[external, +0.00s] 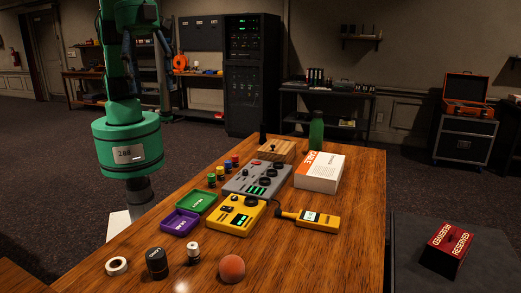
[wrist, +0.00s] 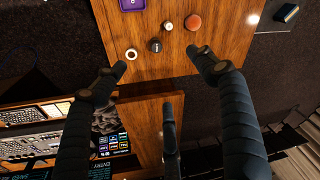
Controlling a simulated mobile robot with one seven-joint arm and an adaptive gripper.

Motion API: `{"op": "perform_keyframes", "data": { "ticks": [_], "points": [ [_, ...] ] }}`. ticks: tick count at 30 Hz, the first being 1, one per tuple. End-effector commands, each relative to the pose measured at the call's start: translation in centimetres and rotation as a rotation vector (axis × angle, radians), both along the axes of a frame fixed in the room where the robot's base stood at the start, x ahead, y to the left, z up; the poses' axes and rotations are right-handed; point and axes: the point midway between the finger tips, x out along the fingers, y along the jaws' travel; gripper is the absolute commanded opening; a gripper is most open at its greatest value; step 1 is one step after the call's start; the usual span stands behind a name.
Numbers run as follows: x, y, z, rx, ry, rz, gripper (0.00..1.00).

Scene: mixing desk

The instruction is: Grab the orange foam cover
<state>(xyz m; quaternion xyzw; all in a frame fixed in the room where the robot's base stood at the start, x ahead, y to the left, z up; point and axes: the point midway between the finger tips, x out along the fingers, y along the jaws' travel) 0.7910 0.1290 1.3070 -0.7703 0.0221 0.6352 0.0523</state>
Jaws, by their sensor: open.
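The orange foam cover (external: 232,268) is a round, ball-like piece on the wooden desk, close to its front edge in the external view. In the wrist view the foam cover (wrist: 193,22) lies near the top, beyond the fingertips. My gripper (wrist: 160,62) has its dark fingers spread wide with nothing between them. It is apart from the foam cover, which shows just past the right fingertip. I cannot make out my gripper in the external view.
Beside the foam cover stand a small white-topped piece (external: 193,252), a black cylinder (external: 157,263) and a white tape roll (external: 117,266). A purple tray (external: 180,222), a green tray (external: 197,201) and a yellow device (external: 234,215) are farther back. Keyboards (wrist: 35,114) show at lower left.

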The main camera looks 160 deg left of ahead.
Motion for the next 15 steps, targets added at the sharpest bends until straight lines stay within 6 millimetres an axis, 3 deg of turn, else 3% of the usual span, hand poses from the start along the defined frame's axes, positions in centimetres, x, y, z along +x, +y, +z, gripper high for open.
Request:
{"op": "perform_keyframes", "data": {
  "ticks": [6,15],
  "points": [
    [4.4,2.2,-3.7,-0.001,0.033,-0.010,0.71],
    [9.5,5.4,-9.5,-0.004,0.077,-0.025,0.71]
  ]
}}
